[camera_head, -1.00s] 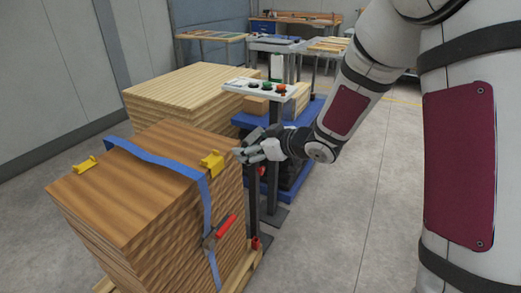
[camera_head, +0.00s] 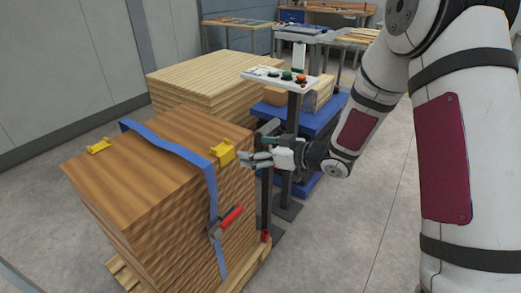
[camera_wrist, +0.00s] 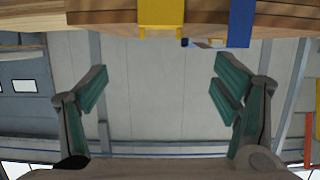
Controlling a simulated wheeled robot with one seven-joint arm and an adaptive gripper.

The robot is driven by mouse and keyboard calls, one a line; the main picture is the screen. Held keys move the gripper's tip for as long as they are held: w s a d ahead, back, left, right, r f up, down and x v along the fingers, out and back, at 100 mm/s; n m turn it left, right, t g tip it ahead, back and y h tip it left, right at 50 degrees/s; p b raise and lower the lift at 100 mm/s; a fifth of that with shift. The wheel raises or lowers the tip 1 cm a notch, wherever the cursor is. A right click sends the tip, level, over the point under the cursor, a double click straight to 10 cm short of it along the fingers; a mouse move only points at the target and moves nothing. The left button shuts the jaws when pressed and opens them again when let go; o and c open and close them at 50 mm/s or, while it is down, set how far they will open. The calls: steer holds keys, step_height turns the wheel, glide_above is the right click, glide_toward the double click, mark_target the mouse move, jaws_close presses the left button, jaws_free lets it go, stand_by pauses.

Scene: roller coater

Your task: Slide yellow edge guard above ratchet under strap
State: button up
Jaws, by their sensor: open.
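The yellow edge guard (camera_head: 222,152) sits on the top right edge of the wood stack, beside the blue strap (camera_head: 211,190). The guard also shows at the top of the wrist view (camera_wrist: 162,14), with the strap (camera_wrist: 241,22) just right of it and a small gap between them. The ratchet (camera_head: 226,221), with a red handle, hangs on the strap below the guard on the stack's side. My gripper (camera_head: 256,154) is open and empty, just right of the guard. In the wrist view its fingers (camera_wrist: 160,82) are spread apart, with the guard ahead between them.
The wood stack (camera_head: 150,172) stands on a pallet (camera_head: 252,272). A second yellow guard (camera_head: 98,145) lies on its far left edge. A button panel (camera_head: 281,77) on a post stands close behind my gripper. A lighter wood stack (camera_head: 205,72) is behind. Floor at right is clear.

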mark_target(226, 152)
steer(key=b+x, duration=0.1)
steer(key=x, duration=1.1)
steer(key=shift+w+a+f, duration=0.15)
steer(key=shift+w+a, duration=0.05)
steer(key=shift+a, duration=0.05)
steer(key=c, duration=1.3)
steer(key=shift+o, duration=0.2)
steer(key=shift+s, duration=0.1)
